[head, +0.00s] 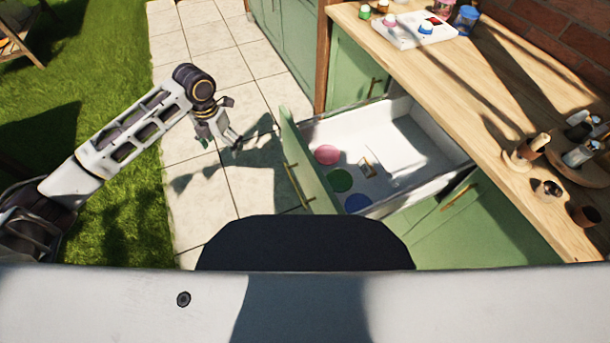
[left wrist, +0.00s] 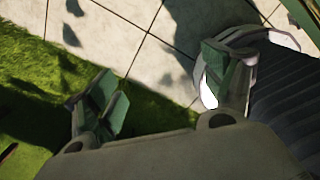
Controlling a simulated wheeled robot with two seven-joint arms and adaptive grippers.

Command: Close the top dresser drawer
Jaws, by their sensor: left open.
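The top dresser drawer (head: 385,190) is pulled out from the green dresser (head: 465,220) under the wooden counter. Its green front (head: 308,165) with a brass handle (head: 295,188) faces left. Inside lie pink, green and blue round items and some pale flat things. My left gripper (head: 222,143) is to the left of the drawer front, apart from it, over the paving. In the left wrist view my left gripper (left wrist: 165,95) has its green-padded fingers spread wide with nothing between them. My right gripper is not in view.
The wooden counter (head: 480,75) holds a white tray (head: 410,30) with small colored jars at the back and several bottles and cups at the right. Paving tiles (head: 205,190) are clear left of the drawer. Grass (head: 110,75) lies further left.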

